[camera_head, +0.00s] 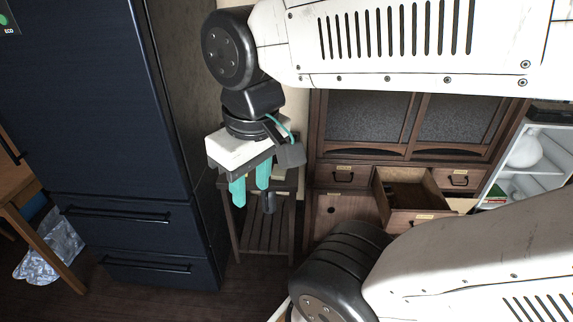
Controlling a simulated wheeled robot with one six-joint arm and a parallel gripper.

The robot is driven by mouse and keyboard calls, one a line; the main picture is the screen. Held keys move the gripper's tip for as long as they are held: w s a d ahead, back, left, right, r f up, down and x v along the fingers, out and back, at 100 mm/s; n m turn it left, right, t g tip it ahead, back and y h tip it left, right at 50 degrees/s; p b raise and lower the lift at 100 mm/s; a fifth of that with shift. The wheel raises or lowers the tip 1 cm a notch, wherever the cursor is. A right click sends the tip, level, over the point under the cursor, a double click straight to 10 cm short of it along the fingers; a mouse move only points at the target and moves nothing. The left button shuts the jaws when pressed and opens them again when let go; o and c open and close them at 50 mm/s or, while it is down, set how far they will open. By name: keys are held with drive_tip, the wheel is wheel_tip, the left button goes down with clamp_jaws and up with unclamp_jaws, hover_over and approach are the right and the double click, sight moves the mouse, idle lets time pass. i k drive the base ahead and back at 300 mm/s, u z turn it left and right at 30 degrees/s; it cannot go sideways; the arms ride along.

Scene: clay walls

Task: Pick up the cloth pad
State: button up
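I cannot make out a cloth pad in this view; it may be hidden or out of frame. My gripper (250,189) hangs from the arm at the centre left, with its two teal fingers pointing down. The fingers are apart, and I see nothing held between them. It is in front of a small slatted wooden stand (263,229), beside the dark refrigerator. The gripper body hides most of the stand's top.
The dark blue refrigerator (90,110) fills the left. A wooden cabinet (345,211) stands to the right, with one drawer (414,217) pulled out. A white shelf (545,160) is at far right. A wooden table (42,245) and a clear plastic bag (50,250) are at far left.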

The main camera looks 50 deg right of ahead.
sight(277, 174)
drive_tip(key=z, duration=0.6)
drive_tip(key=i, duration=0.7)
drive_tip(key=z, duration=0.85)
drive_tip(key=i, duration=0.3)
drive_tip(key=z, duration=0.3)
